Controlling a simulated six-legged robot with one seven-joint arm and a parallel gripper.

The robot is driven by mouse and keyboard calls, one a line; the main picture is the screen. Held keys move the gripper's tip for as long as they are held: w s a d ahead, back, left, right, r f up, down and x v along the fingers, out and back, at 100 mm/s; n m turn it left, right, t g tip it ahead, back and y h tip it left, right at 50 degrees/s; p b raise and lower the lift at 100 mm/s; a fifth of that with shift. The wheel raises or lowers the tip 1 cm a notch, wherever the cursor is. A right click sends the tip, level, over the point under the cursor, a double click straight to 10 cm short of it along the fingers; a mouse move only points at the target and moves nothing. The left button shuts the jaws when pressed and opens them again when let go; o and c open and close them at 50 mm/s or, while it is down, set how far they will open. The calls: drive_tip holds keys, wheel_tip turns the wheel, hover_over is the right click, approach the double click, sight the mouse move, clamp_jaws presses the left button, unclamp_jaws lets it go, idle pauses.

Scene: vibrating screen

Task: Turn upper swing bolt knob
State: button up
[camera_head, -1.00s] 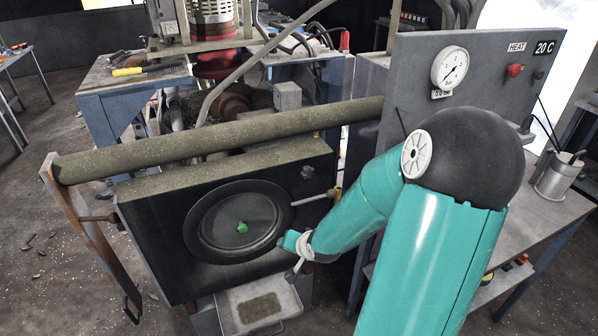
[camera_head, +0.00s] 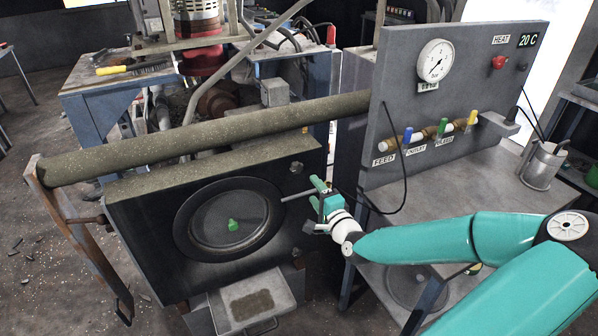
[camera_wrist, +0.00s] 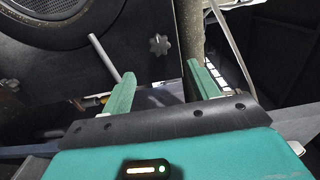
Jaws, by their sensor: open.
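The upper swing bolt knob (camera_head: 296,167) is a small dark star-shaped knob at the upper right corner of the dark box front (camera_head: 140,222). In the wrist view the knob (camera_wrist: 159,46) shows beyond my fingertips, between their lines and apart from them. My gripper (camera_head: 315,193) is open and empty, just right of and below the knob in the head view. Its two green fingers (camera_wrist: 160,73) are spread in the wrist view. A pale rod (camera_head: 297,196) sticks out of the box below the knob, and its outer end is near my gripper.
A thick pipe (camera_head: 210,137) runs above the box. A grey panel (camera_head: 455,75) with a gauge and coloured valves stands right, with a hanging black cable. A tray (camera_head: 257,300) sits below.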

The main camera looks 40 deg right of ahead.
sight(298, 170)
drive_tip(key=x, duration=1.1)
drive_tip(key=shift+w+f, duration=0.1)
drive_tip(key=shift+w, duration=0.05)
drive_tip(key=c, duration=0.9)
drive_tip(key=shift+c, duration=0.2)
drive_tip(key=shift+n, duration=0.4)
drive_tip(key=n, duration=1.1)
drive_tip(key=shift+n, duration=0.3)
drive_tip(key=n, duration=1.1)
drive_tip(key=shift+n, duration=0.4)
